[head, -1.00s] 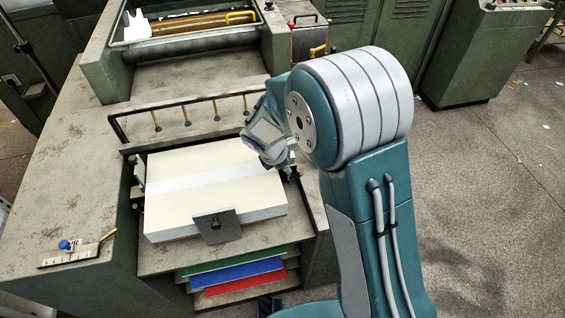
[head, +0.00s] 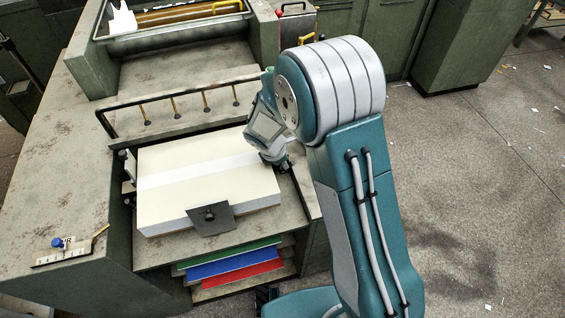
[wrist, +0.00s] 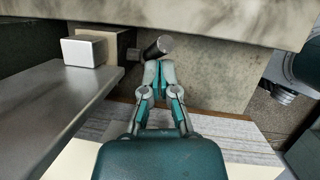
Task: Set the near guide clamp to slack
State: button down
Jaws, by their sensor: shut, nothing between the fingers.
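In the wrist view a short dark cylindrical handle with a pale end face (wrist: 158,47) sticks out beside a white block (wrist: 84,50). It looks like a guide clamp, but I cannot tell which one or its setting. My gripper (wrist: 160,66) is shut and empty, its tips just below the handle in the picture; whether they touch it is unclear. In the head view my gripper (head: 273,163) is at the right edge of the board stack (head: 190,175), its fingers largely hidden. A dark plate with a knob (head: 210,217) stands against the stack's front.
A blue knob (head: 57,242) sits on a scale plate (head: 62,256) at the front left. A rail with brass hangers (head: 175,108) runs behind the stack. Green, blue and red sheets (head: 230,266) lie below. In the wrist view a grey plate (wrist: 65,105) lies close on the left.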

aim_at(294, 161)
jog(key=shift+d+y, duration=0.4)
jog(key=shift+y, duration=0.4)
jog(key=shift+w+d+f+y, duration=0.15)
jog(key=shift+d+f+y, duration=0.1)
jog(key=shift+d, duration=0.35)
jog(key=shift+w+d+f+y, duration=0.15)
jog(key=shift+d+f, duration=0.05)
jog(key=shift+d, duration=0.35)
jog(key=shift+w+d+f, duration=0.1)
jog(key=shift+d+f, duration=0.3)
jog(key=shift+d, duration=0.15)
jog(key=shift+w+d+f, duration=0.1)
jog(key=shift+d+f, duration=0.35)
jog(key=shift+f, duration=0.2)
jog(key=shift+s+d+f+g, duration=0.15)
jog(key=shift+s+f+g, duration=0.05)
jog(key=shift+f+g, duration=0.1)
jog(key=shift+r, duration=0.15)
